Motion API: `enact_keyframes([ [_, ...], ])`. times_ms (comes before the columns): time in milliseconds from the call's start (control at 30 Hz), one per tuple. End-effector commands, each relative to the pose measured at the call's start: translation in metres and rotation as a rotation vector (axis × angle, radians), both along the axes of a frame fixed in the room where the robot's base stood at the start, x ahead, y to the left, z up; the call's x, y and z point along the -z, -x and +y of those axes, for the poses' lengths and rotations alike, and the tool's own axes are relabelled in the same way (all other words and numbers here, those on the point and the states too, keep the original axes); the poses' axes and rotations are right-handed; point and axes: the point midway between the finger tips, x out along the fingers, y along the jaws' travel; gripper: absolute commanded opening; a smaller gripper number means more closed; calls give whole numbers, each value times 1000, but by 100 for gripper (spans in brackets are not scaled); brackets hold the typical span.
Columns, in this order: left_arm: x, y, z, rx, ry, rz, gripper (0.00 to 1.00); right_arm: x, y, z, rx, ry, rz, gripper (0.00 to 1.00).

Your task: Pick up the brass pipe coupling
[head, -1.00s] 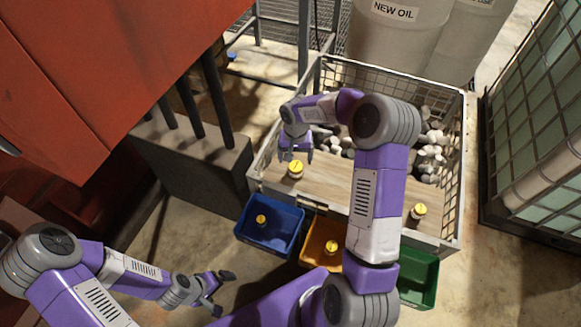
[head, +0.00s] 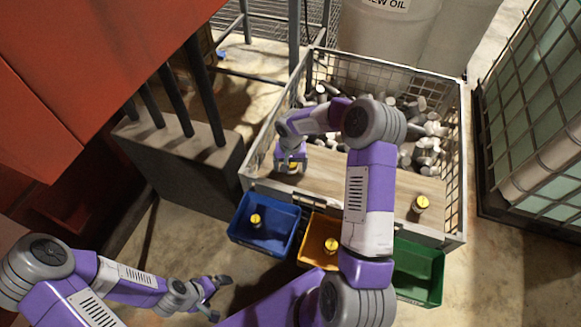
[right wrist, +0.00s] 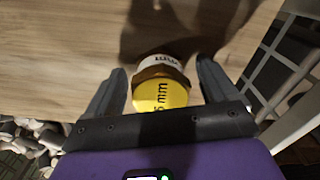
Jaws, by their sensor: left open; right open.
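A brass pipe coupling with a yellow cap (right wrist: 160,96) stands on the wooden board in the right wrist view. A white band and a brass-coloured ring show beyond the cap, and part of "5 mm" reads on it. In the head view the coupling (head: 293,166) is mostly hidden by my right gripper (head: 291,171). In the right wrist view that gripper (right wrist: 162,66) is open, one finger on each side of the coupling, with gaps visible. My left gripper (head: 217,297) is open and empty at the lower left, away from the crate.
Similar yellow-capped pieces sit on the board's right (head: 421,203), in the blue bin (head: 283,213) and in the yellow bin (head: 308,255). A green bin (head: 425,288) stands beside them. Mesh walls (head: 458,110) enclose the board and many grey parts (head: 415,135).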

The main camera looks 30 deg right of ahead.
Motion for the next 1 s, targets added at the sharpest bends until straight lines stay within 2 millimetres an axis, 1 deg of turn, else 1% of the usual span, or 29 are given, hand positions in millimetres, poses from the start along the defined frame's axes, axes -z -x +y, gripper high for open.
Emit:
enact_keyframes([
  [67,-1,0,0,0,0,0,100,-1,0,0,0,1,-1,86],
  [167,-1,0,0,0,0,0,100,-1,0,0,0,1,-1,73],
  [533,-1,0,0,0,0,0,100,-1,0,0,0,0,0,16],
  [733,-1,0,0,0,0,0,100,-2,0,0,0,1,-1,15],
  [800,-2,0,0,0,0,0,100,-5,-1,0,0,1,-2,15],
  [867,-4,0,0,0,0,0,100,-12,-1,0,0,2,-3,15],
  [967,-11,0,0,0,0,0,100,-29,-1,0,1,2,-3,15],
  [1000,-14,0,0,0,0,0,100,-38,-1,-1,0,3,-5,15],
])
